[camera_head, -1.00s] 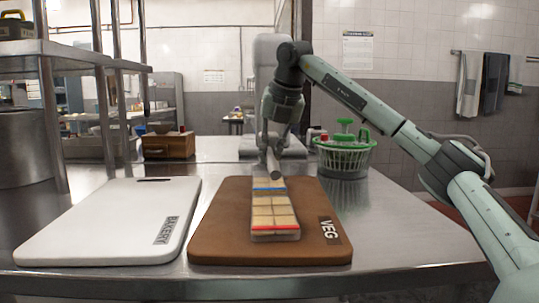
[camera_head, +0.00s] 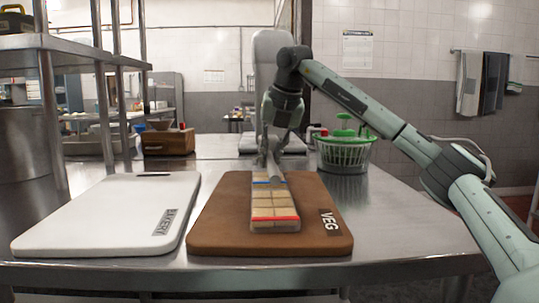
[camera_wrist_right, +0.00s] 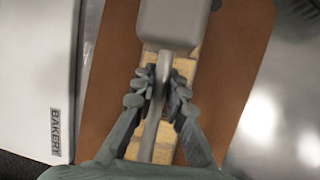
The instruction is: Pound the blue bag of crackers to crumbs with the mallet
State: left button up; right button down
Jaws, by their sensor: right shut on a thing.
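Clear packs of crackers lie in line on the brown VEG board (camera_head: 215,230). The blue-striped bag (camera_head: 262,182) is farther off, partly hidden by my gripper. The red-striped bag (camera_head: 274,209) lies nearer. My right gripper (camera_head: 270,160) is over the far part of the crackers, shut on the mallet handle (camera_wrist_right: 152,130). The grey mallet head (camera_wrist_right: 172,22) points away at the top of the wrist view, over the crackers; the head view hides most of it. I cannot tell whether it touches the bag. My left gripper is not in view.
A white BAKERY board (camera_head: 105,215) lies empty at left. A green salad spinner (camera_head: 344,150) stands behind right, and a wooden box (camera_head: 168,142) behind left. The steel table (camera_head: 395,220) is clear on the right.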

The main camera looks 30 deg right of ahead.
jog(key=shift+f+b, duration=0.35)
jog(key=shift+f, duration=0.75)
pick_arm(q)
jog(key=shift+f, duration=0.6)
pick_arm(e)
notch_tip(320, 180, up, 6)
jog(key=p, duration=0.6)
jog(key=shift+r, duration=0.1)
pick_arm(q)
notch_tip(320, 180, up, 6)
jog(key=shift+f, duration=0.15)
